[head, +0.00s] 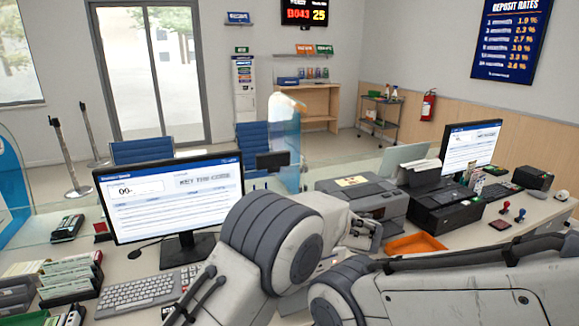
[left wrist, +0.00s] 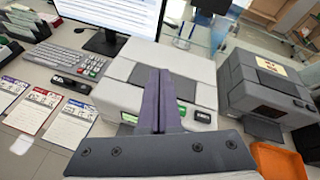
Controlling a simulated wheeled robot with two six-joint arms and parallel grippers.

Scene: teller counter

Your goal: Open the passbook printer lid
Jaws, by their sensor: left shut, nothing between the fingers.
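In the left wrist view a beige-and-grey machine (left wrist: 191,68), apparently the passbook printer, fills the middle. Its top looks closed and flat, with a dark grey panel across it. A small green-lit display and buttons show on its front. My left gripper (left wrist: 160,76) is shut and empty, its dark fingers together in front of the machine's middle. I cannot tell whether they touch it. In the head view my arms hide most of this machine and the left fingertips. My right gripper is not in view; only its arm's links show.
A second grey printer (left wrist: 262,91) with a yellow label on top stands to the right, an orange tray (left wrist: 276,160) in front of it. A monitor (head: 172,198) and keyboard (head: 137,293) stand left. Printed cards (left wrist: 70,122) lie at the left front.

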